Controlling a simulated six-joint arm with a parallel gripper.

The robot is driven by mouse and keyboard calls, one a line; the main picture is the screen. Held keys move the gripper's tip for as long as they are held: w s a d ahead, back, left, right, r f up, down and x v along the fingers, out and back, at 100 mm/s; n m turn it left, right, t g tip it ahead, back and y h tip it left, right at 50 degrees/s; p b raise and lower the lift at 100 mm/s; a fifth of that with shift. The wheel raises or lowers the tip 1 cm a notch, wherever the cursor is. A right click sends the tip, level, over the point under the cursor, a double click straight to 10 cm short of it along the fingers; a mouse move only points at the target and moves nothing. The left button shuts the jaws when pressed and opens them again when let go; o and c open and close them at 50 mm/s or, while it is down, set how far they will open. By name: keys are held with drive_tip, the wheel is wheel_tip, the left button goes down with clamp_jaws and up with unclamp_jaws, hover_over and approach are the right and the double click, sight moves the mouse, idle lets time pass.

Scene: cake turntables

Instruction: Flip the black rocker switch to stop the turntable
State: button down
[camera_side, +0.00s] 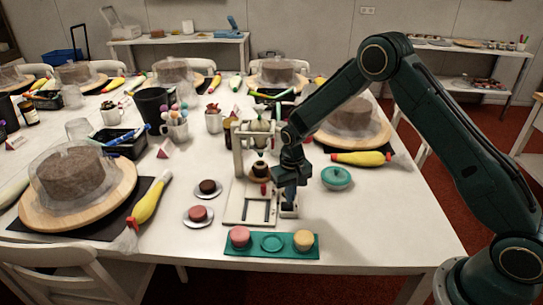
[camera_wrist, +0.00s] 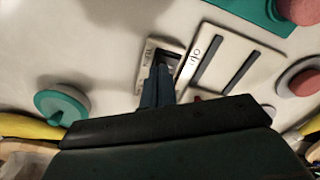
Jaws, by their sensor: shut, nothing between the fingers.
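The black rocker switch (camera_wrist: 172,58) sits in a small white housing with dark lettering, seen in the wrist view. My gripper (camera_wrist: 160,72) is shut and empty, its blue fingertips pointing down at the switch and covering part of it. I cannot tell whether they touch it or which way the rocker is tipped. In the side view my gripper (camera_side: 289,190) is just above the switch housing (camera_side: 289,211), beside a white stand (camera_side: 239,160). A small round turntable (camera_side: 258,178) on that stand carries a small brown cake (camera_side: 260,169).
A green tray (camera_side: 271,253) with a pink and a yellow cake lies in front. Two small plates with little cakes sit left of the stand. Wooden boards with large covered cakes (camera_side: 75,178) stand farther out.

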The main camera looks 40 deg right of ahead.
drive_tip(key=shift+f, duration=0.75)
idle(0.7)
drive_tip(key=shift+r, duration=3.5)
